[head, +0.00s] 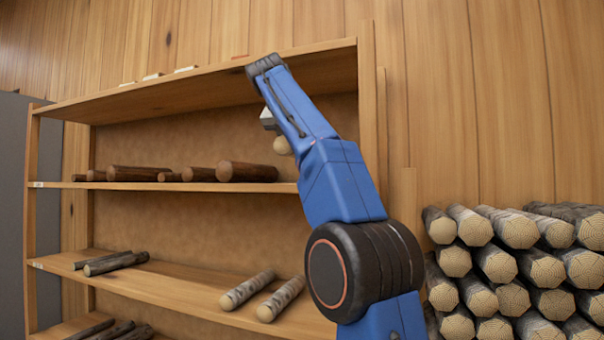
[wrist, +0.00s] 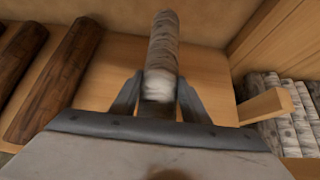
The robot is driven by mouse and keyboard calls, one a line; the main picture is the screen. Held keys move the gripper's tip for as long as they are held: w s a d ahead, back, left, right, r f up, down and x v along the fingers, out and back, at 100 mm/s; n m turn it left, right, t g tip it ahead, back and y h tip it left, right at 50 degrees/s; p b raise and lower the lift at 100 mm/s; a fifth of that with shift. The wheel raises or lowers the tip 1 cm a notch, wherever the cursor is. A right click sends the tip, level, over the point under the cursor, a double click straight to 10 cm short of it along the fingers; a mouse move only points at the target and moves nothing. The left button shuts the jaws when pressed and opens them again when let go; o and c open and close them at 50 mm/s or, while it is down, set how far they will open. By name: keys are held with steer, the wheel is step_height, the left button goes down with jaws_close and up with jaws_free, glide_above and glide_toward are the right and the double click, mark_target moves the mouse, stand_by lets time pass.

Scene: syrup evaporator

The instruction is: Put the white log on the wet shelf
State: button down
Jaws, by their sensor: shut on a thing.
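My gripper (wrist: 157,95) is shut on a white birch log (wrist: 163,50), which points away between the two fingers in the wrist view. In the head view my gripper (head: 270,120) is partly hidden behind my arm, and only the log's pale round end (head: 282,146) shows. They are at the right part of the rack, above the level of the shelf with brown logs (head: 247,172). The rack's shelves carry small white labels (head: 38,184), too small to read, so I cannot tell which is the wet shelf.
Two white logs (head: 248,289) and dark logs (head: 115,263) lie on the shelf below. The brown-log shelf (head: 285,187) has bare room at its right end. A side post (head: 368,100) bounds the rack; a stack of logs (head: 510,262) stands to the right.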

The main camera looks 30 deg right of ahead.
steer(key=shift+w+d, duration=0.55)
steer(key=shift+d, duration=0.2)
steer(key=shift+s+f, duration=0.1)
steer(key=shift+f, duration=2.75)
steer(key=shift+w+d+f, duration=0.15)
steer(key=shift+w+f, duration=0.05)
steer(key=shift+f, duration=0.45)
steer(key=shift+f, duration=0.1)
steer(key=c, duration=1)
jaws_free()
steer(key=shift+s+a+r, duration=0.15)
steer(key=shift+a+r, duration=0.15)
steer(key=v, duration=1.1)
steer(key=shift+r, duration=0.15)
